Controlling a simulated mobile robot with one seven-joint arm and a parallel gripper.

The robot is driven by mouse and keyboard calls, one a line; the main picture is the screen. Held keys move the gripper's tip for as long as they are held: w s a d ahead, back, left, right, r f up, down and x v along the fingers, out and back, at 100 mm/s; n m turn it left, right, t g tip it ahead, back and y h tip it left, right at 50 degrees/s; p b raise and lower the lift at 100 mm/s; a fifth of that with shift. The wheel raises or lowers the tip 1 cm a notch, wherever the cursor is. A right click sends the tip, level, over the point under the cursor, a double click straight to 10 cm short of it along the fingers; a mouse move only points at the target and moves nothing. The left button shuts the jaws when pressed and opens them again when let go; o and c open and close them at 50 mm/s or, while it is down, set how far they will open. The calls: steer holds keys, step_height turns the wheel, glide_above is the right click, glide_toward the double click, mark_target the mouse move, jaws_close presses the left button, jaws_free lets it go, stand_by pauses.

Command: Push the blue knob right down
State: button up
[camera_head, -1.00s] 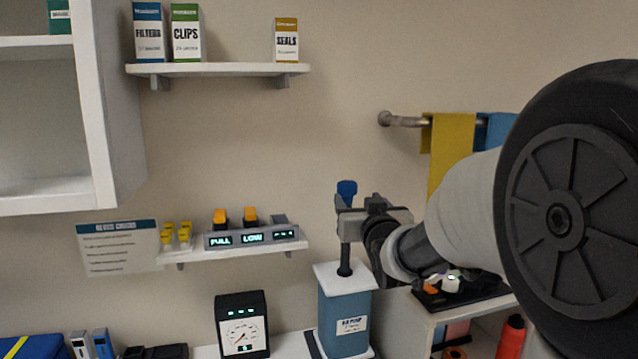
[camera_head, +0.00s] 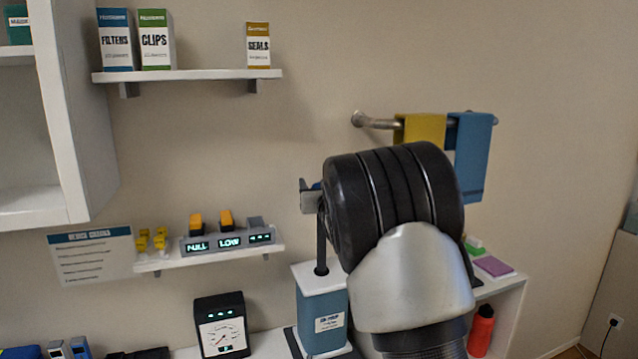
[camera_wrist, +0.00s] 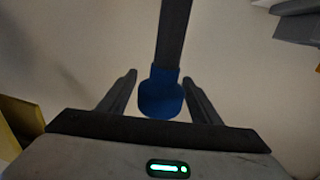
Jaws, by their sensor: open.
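The blue knob (camera_wrist: 160,98) shows in the wrist view between the two fingers of my gripper (camera_wrist: 160,79), on the end of a dark rod. The fingers are open, with a gap visible on each side of the knob. In the head view only a sliver of the knob (camera_head: 317,186) shows; my wrist hides the rest. The dark rod (camera_head: 321,245) stands raised, well clear above the white top of the blue pump box (camera_head: 322,318). My gripper (camera_head: 309,196) is at the rod's upper end, mostly hidden behind my wrist.
A dial gauge (camera_head: 221,326) stands left of the pump box. A wall shelf (camera_head: 210,252) holds lit displays and yellow pieces. Yellow (camera_head: 422,130) and blue (camera_head: 472,155) towels hang on a rail behind my arm. A red bottle (camera_head: 482,330) is at lower right.

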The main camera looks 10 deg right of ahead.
mark_target(319, 265)
jaws_close()
step_height(319, 265, down, 20)
steer(key=b, duration=1.9)
steer(key=shift+f, duration=0.25)
jaws_free()
steer(key=shift+r, duration=0.2)
steer(key=shift+s, duration=0.1)
steer(key=s, duration=1.7)
steer(key=shift+s+d+b, duration=0.15)
steer(key=shift+d+b, duration=0.2)
steer(key=shift+b, duration=0.1)
